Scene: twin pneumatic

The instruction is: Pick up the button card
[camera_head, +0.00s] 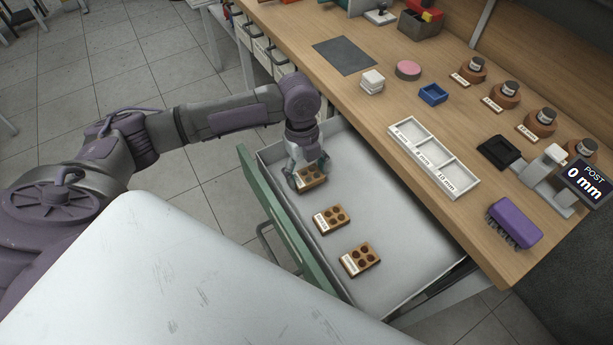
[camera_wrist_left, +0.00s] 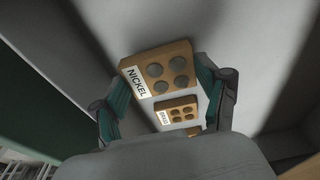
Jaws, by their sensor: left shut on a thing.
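My left gripper (camera_head: 308,168) reaches down into the open drawer and is shut on a brown button card (camera_head: 312,180) near the drawer's far left corner. In the left wrist view this card (camera_wrist_left: 158,62) sits between the teal-padded fingers (camera_wrist_left: 167,100). It has a white label reading NICKEL and several round grey buttons. Whether it touches the drawer floor I cannot tell. Two more brown button cards lie in the drawer, a middle one (camera_head: 331,219) and a near one (camera_head: 360,260). In the wrist view the middle card (camera_wrist_left: 178,110) shows beyond the held one.
The drawer (camera_head: 405,245) has a green front (camera_head: 275,215) and much bare floor to the right.

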